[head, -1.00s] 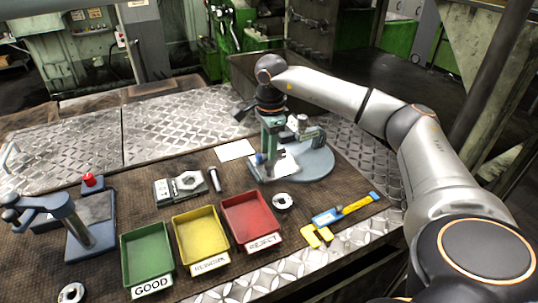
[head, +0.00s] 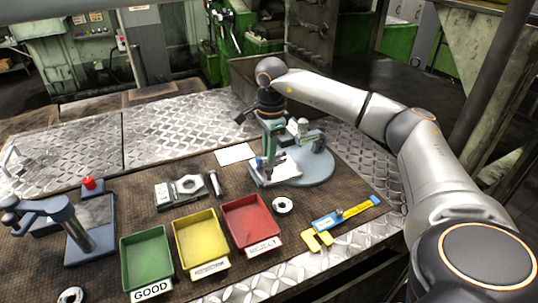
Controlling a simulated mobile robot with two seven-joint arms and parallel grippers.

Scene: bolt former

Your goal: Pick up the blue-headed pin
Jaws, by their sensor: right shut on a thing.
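My right gripper (head: 267,160) points down over the white plate at the near left of the round grey stand (head: 316,166). It is shut on the blue-headed pin (head: 260,162). Only a small bit of blue shows at the fingertips; the rest of the pin is hidden by the fingers or too small to make out. I cannot tell whether the pin still touches the plate. My left gripper is not in view.
Green (head: 147,258), yellow (head: 201,243) and red (head: 250,222) trays stand at the front. A bolt (head: 214,184), a metal block with a nut (head: 180,190), a ring (head: 282,205) and a blue-yellow caliper (head: 342,217) lie nearby. A red-buttoned press (head: 85,225) stands at left.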

